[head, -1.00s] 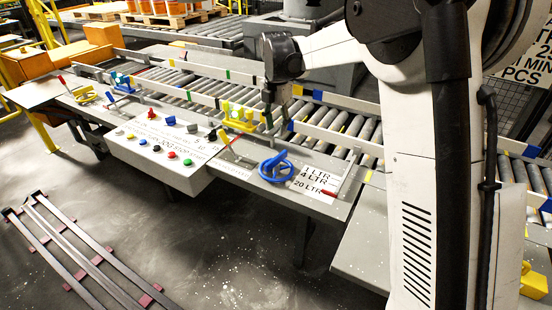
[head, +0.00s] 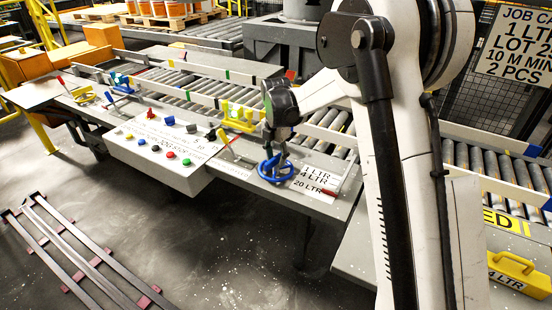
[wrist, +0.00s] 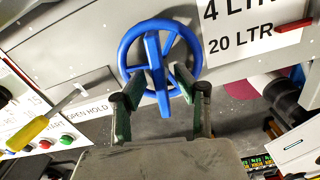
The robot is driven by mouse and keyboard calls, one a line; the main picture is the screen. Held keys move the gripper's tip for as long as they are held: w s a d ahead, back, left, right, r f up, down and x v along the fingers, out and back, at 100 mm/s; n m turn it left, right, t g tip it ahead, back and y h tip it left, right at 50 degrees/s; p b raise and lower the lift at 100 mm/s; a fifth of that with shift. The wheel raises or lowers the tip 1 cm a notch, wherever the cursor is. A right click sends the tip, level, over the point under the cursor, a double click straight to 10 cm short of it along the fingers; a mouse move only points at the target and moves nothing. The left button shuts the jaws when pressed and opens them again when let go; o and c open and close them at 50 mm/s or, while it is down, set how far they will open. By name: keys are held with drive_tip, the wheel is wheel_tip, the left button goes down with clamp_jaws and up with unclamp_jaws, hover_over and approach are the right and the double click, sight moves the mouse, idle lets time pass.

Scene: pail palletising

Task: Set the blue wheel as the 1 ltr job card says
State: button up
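The blue wheel (head: 264,174) sits on the grey machine table; in the wrist view its rim, spokes and raised blue bar (wrist: 156,70) show. My gripper (head: 277,150) is over the wheel, pointing down. In the wrist view my gripper (wrist: 160,100) has its two fingers apart, near the wheel's lower rim, with the end of the blue bar seen between them; contact cannot be told. The size plate (head: 311,178) beside the wheel reads 1 LTR, 4 LTR, 20 LTR, and a red pointer (head: 328,191) is beside 20 LTR. The job card (head: 517,48) reads 1 LTR.
A control box (head: 165,148) with several coloured buttons is left of the wheel. A yellow-handled lever (wrist: 28,133) is left of the wheel in the wrist view.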

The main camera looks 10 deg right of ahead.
clamp_jaws()
